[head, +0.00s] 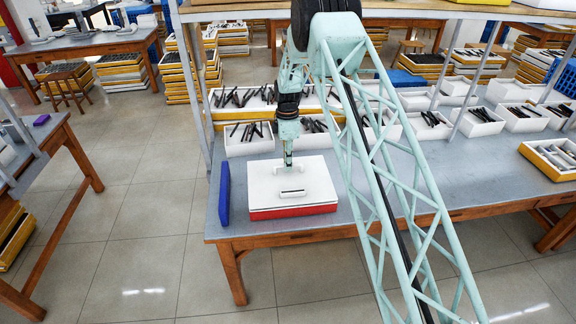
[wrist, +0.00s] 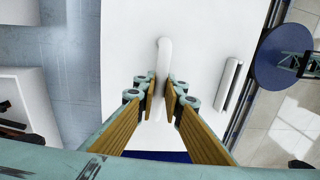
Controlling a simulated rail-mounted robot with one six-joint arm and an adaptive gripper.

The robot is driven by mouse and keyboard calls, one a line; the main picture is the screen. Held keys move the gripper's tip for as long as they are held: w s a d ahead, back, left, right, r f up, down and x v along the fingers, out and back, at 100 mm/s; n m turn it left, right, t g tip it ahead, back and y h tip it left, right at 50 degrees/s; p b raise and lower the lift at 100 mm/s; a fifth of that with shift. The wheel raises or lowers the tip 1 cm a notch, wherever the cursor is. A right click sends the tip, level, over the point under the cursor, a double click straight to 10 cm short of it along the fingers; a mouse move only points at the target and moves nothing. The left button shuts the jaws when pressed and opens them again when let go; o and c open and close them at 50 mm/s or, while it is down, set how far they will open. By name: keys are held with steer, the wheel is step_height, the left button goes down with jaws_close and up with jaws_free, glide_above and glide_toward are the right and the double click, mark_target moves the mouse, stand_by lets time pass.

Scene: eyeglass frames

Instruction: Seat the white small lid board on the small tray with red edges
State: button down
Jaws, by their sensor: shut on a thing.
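The white lid board (head: 318,178) lies over the small tray with red edges (head: 293,212) near the front left of the table in the head view. The red edge shows along the front, below the white board. I cannot tell whether the board is fully down on it. The board has raised white handles; one (head: 292,192) is free, and it also shows in the wrist view (wrist: 229,84). My gripper (head: 287,168) points down at the board's back part. In the wrist view my gripper (wrist: 161,100) is shut on the other white handle (wrist: 164,52) of the lid board.
A blue upright block (head: 224,194) stands just left of the tray. White bins with dark eyeglass parts (head: 249,140) line up behind it. The grey table top (head: 425,180) is largely clear to the right, behind my arm.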

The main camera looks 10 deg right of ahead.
steer(key=shift+f+b, duration=0.45)
steer(key=shift+f, duration=0.25)
stand_by(0.8)
steer(key=c, duration=2.6)
jaws_free()
steer(key=shift+c, duration=0.2)
steer(key=r, duration=1)
steer(key=shift+w+r, duration=0.25)
steer(key=shift+w, duration=0.15)
steer(key=shift+r, duration=0.75)
